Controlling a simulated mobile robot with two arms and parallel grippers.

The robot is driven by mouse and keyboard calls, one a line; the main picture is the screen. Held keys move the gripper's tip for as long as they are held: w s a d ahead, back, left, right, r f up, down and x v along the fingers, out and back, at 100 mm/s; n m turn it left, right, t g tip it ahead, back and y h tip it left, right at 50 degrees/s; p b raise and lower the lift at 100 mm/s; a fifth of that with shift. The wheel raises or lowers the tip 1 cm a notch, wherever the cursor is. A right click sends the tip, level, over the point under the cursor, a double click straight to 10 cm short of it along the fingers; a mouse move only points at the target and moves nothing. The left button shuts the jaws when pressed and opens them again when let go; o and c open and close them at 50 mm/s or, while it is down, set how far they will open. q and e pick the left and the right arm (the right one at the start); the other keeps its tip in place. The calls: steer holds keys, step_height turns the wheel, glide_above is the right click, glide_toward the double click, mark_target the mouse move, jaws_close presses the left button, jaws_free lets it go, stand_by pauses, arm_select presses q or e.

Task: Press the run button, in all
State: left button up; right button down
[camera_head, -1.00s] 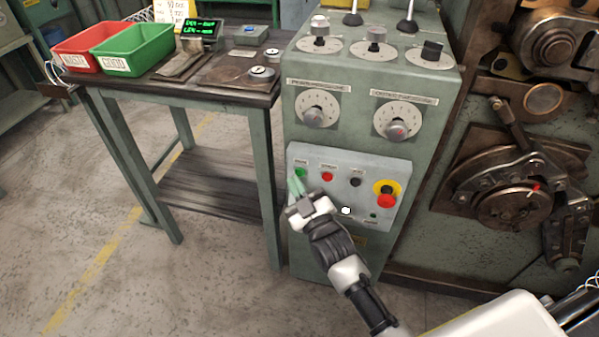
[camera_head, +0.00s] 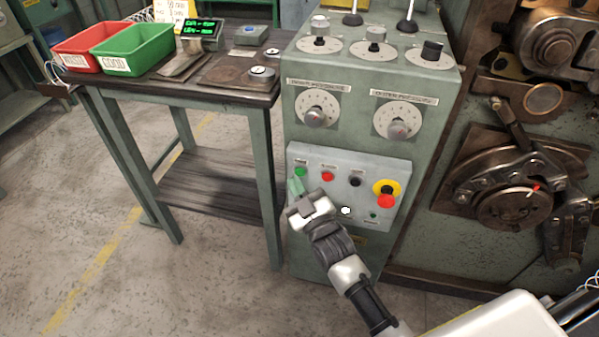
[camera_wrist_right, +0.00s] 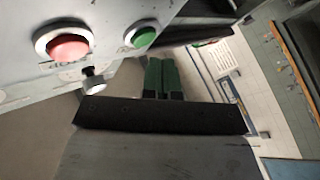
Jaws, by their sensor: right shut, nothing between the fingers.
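The control panel (camera_head: 333,212) on the machine front carries a row of buttons. The green button (camera_head: 300,172) is at its upper left, under a small label too blurred to read; it also shows in the right wrist view (camera_wrist_right: 141,37). The red button (camera_head: 327,176) is to its right and is large in the right wrist view (camera_wrist_right: 70,47). My right gripper (camera_head: 295,186) is shut and empty, its greenish fingertips just below the green button. In the right wrist view the closed fingertips (camera_wrist_right: 162,62) appear apart from that button. My left gripper is not in view.
A black button (camera_head: 355,181) and a red emergency stop on yellow (camera_head: 386,194) sit further right. Dials are above. A side table holds a red bin (camera_head: 88,50) and a green bin (camera_head: 134,48). The floor in front is clear.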

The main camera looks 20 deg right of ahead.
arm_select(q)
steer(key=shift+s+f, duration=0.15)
arm_select(e)
steer(key=shift+w+d, duration=0.25)
steer(key=shift+w, duration=0.1)
